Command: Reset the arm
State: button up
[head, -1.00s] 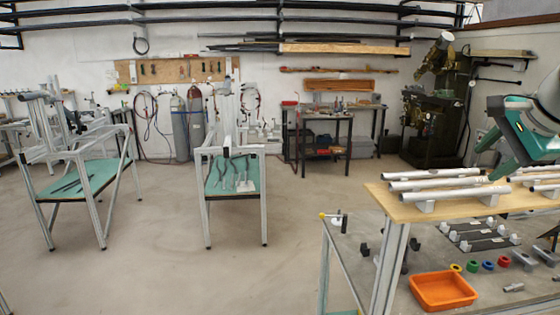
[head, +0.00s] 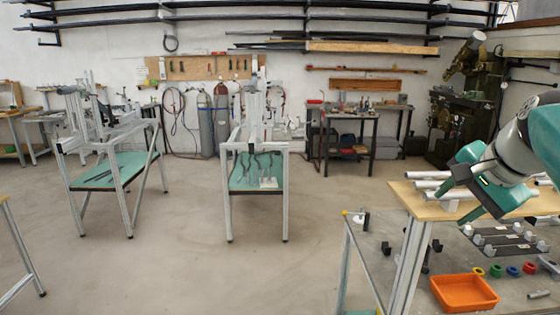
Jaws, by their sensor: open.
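My gripper (head: 462,192) is at the right of the head view, at the end of my teal and white arm. Its jaws are open, and I see nothing between them. It hangs in front of or above the wooden shelf (head: 432,208) that carries silver tubes (head: 428,185). The arm covers part of the tubes and the shelf's right side. I cannot tell how far the fingertips are from the tubes.
An orange tray (head: 465,294) and several coloured rings (head: 512,271) lie on the lower bench top below the shelf. Two metal frame jigs stand further off, one in the middle (head: 230,192) and one at the left (head: 118,190). The floor between is clear.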

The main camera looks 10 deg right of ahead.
jog(key=s+a+f+n, duration=0.5)
jog(key=a+f+n, duration=0.2)
jog(key=a+f, duration=0.3)
jog(key=s+a+f+n+g, duration=0.1)
jog(key=s+a+f+n, duration=0.4)
jog(key=a+f, duration=0.5)
jog(key=shift+s+a+f+n, duration=0.2)
jog(key=shift+a+n, duration=0.45)
jog(key=shift+n, duration=0.25)
